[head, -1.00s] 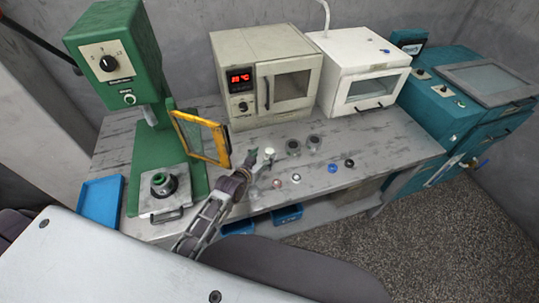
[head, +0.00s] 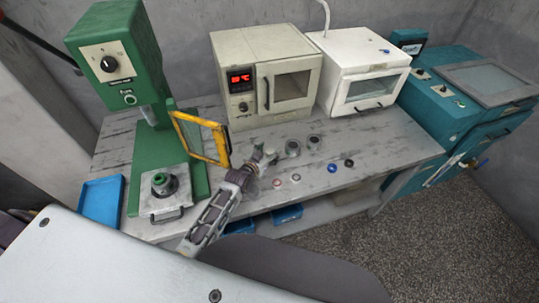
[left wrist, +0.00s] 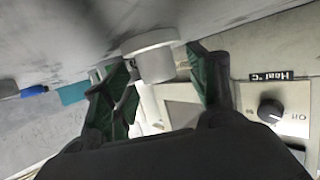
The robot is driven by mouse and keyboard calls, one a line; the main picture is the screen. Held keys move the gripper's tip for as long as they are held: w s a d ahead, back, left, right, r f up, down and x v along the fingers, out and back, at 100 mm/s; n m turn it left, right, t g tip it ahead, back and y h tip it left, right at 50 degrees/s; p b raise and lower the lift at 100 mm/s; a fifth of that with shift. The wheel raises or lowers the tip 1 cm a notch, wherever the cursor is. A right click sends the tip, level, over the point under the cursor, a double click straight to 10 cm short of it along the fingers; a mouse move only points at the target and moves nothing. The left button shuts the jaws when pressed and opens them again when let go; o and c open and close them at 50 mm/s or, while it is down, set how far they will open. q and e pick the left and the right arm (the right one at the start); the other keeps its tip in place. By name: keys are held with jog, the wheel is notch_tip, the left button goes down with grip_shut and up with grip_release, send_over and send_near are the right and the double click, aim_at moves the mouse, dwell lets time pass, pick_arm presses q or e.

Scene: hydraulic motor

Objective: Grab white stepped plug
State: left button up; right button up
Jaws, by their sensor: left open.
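The white stepped plug (left wrist: 154,58) shows in the left wrist view, with a wide flange and a narrower round end towards the camera. In the head view the plug (head: 270,151) is small and partly covered by my gripper on the bench. My left gripper (head: 264,159) is at the plug. In the left wrist view the open left gripper (left wrist: 160,85) has its green-padded fingers on either side of the plug, with a gap visible at the right finger. Whether the left finger touches it is unclear. My right gripper is not in view.
Two dark round parts (head: 293,148) (head: 314,142) stand right of the plug. Small red, white, blue (head: 332,168) and black (head: 349,163) pieces lie near the front edge. A beige oven (head: 250,70) stands behind; a green press with a yellow-framed guard (head: 203,138) is left.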

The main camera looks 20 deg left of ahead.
aim_at(268, 153)
pick_arm(q)
jog(key=c, duration=1.1)
jog(key=shift+r, duration=0.15)
jog(key=shift+c, duration=0.2)
notch_tip(268, 153, up, 10)
dwell(0.5)
